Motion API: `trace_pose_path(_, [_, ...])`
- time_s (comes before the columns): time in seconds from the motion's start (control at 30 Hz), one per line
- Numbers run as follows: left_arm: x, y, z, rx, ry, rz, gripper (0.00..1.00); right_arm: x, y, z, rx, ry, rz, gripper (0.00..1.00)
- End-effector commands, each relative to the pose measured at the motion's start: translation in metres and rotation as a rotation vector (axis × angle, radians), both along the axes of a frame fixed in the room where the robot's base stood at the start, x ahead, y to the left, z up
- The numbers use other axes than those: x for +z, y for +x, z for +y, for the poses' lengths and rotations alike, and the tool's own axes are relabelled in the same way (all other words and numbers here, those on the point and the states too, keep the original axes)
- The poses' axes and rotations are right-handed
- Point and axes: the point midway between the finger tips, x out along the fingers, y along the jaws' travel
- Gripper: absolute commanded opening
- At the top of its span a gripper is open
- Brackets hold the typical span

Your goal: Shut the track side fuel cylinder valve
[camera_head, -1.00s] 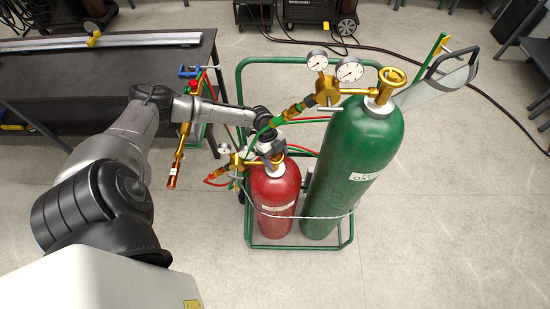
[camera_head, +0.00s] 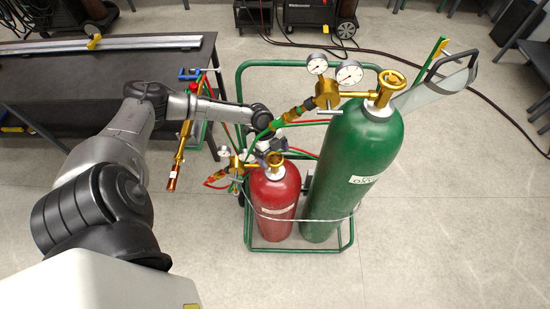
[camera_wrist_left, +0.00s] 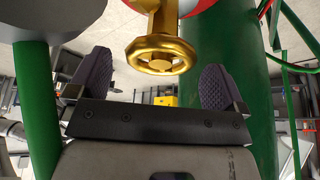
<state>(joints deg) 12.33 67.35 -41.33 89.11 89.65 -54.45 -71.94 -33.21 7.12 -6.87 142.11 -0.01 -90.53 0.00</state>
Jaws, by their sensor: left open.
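The fuel cylinder is the red one (camera_head: 275,196), upright on the left of the cart. Its gold valve handwheel (camera_head: 275,159) is on top, partly hidden by my left gripper (camera_head: 268,151). In the left wrist view the gold handwheel (camera_wrist_left: 160,54) faces the camera, centred between the two dark finger pads. My left gripper (camera_wrist_left: 157,82) is open there, with a visible gap between each pad and the wheel. I cannot tell the depth between pads and wheel exactly. My right gripper is not in view.
A taller green oxygen cylinder (camera_head: 352,165) with gauges and its own gold handwheel (camera_head: 391,79) stands right of the red one. Hoses and a torch (camera_head: 177,163) hang left. The green cart frame (camera_head: 246,75) surrounds the cylinders. A dark table (camera_head: 60,80) stands left.

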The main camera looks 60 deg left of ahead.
Motion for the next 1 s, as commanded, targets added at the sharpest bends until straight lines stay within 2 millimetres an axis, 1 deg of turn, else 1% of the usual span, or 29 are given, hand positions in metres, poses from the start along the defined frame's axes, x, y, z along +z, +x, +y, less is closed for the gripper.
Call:
trace_pose_path(0.03, [0.009,-0.001,0.005,-0.001,0.004,-0.001,0.97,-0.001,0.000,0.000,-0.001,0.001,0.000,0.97])
trace_pose_path(0.2, [0.042,-0.005,0.018,-0.001,0.004,0.000,0.97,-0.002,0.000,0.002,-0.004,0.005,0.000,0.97])
trace_pose_path(0.4, [0.075,-0.008,0.031,-0.001,0.004,-0.001,0.97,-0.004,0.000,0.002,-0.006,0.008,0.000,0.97])
trace_pose_path(0.5, [0.088,-0.010,0.036,-0.003,0.003,0.000,0.97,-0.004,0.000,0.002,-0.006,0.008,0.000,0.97])
trace_pose_path(0.7, [0.103,-0.011,0.042,-0.002,0.002,0.000,0.97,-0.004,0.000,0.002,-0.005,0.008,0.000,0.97])
trace_pose_path(1.0, [0.108,-0.011,0.043,-0.002,0.000,-0.001,0.97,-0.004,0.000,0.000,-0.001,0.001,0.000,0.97])
